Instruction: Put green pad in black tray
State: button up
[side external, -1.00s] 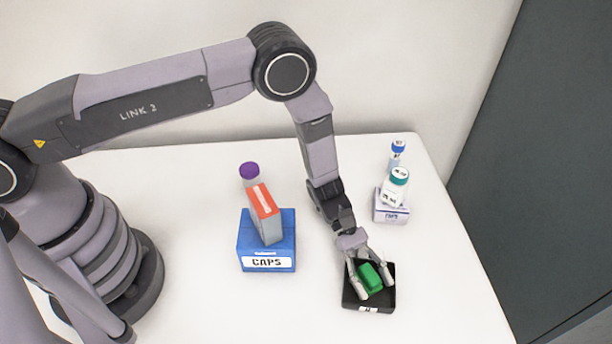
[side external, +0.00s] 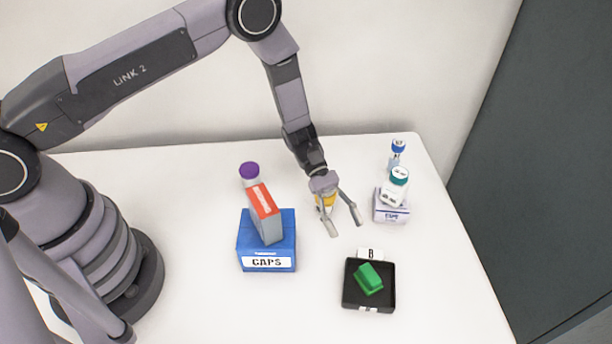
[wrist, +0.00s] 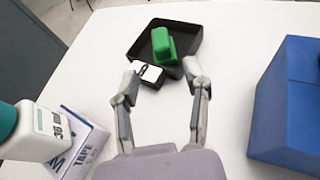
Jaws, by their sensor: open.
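The green pad (side external: 369,279) lies inside the black tray (side external: 348,297), tilted a little against its inside. In the wrist view the green pad (wrist: 162,45) and the black tray (wrist: 188,32) show beyond my fingertips. My gripper (side external: 346,228) is open and empty, above the table behind the tray and apart from the pad. Its two fingers also show spread in the wrist view (wrist: 160,75).
A blue CAPS box (side external: 266,240) with a red-topped box (side external: 264,213) stands left of my gripper. A purple-capped container (side external: 249,173) is behind it. Right are a TAPE box (side external: 391,211), a teal-capped bottle (side external: 396,187) and a blue-capped vial (side external: 397,152). A yellow item (side external: 326,201) is partly hidden behind my gripper.

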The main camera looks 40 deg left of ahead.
jog(key=s+a+r+m+t+y, duration=0.15)
jog(key=a+r+m+y, duration=0.35)
jog(key=r, duration=0.8)
jog(key=s+a+r+m+t+y, duration=0.1)
jog(key=s+a+r+m, duration=0.2)
jog(key=a+r, duration=0.7)
jog(key=s+a+r+m+t+y, duration=0.5)
jog(key=s+a+r+t, duration=0.3)
jog(key=s+a+r, duration=0.4)
jog(key=s+y, duration=0.1)
jog(key=s, duration=0.2)
jog(key=shift+s+a+r, duration=0.25)
jog(key=shift+s+r, duration=0.05)
jog(key=shift+s, duration=0.1)
